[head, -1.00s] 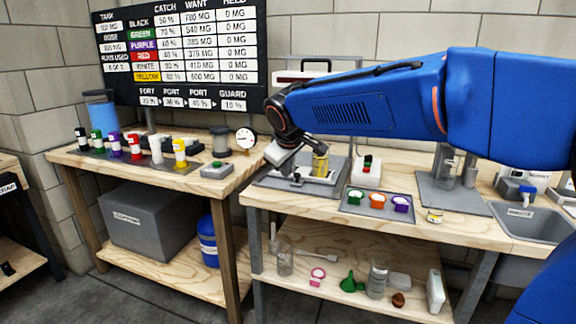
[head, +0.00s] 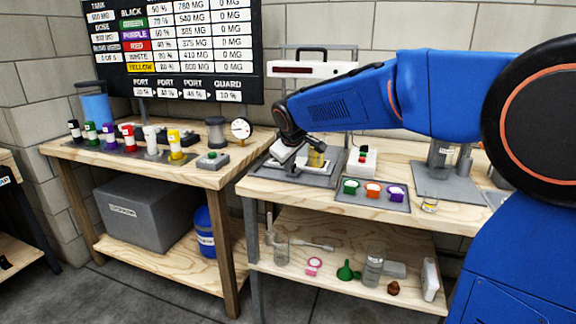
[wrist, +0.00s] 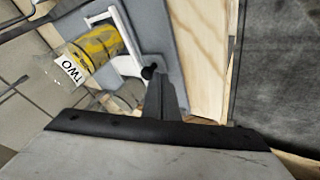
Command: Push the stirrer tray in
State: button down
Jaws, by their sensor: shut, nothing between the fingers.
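The stirrer tray (wrist: 122,40) shows in the wrist view as a white frame with a small black knob at its near edge. It holds a clear jar of yellow material (wrist: 95,50) labelled TWO, lying sideways in that picture. In the head view the yellow jar (head: 317,156) stands at the stirrer station, partly behind my wrist. My gripper (wrist: 160,78) is shut and empty, its fingertips at or very near the black knob; I cannot tell if they touch. In the head view my gripper (head: 291,168) is low over the station's grey plate.
A grey plate with green, orange and purple cups (head: 372,192) lies right of the station. A small box with a red button (head: 362,160) stands behind it. Coloured bottles (head: 125,138) line the left bench. A gap separates the benches. Glassware and small items fill the lower shelf.

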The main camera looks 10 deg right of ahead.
aim_at(302, 158)
jog(key=w+d, duration=0.2)
jog(key=w, duration=0.2)
jog(key=w+d, duration=0.2)
jog(key=w, duration=0.2)
jog(key=w+d, duration=0.3)
jog(key=w, duration=0.1)
jog(key=shift+w+d, duration=0.1)
jog(key=shift+w, duration=0.1)
jog(key=shift+w+d+r, duration=0.1)
jog(key=shift+w, duration=0.05)
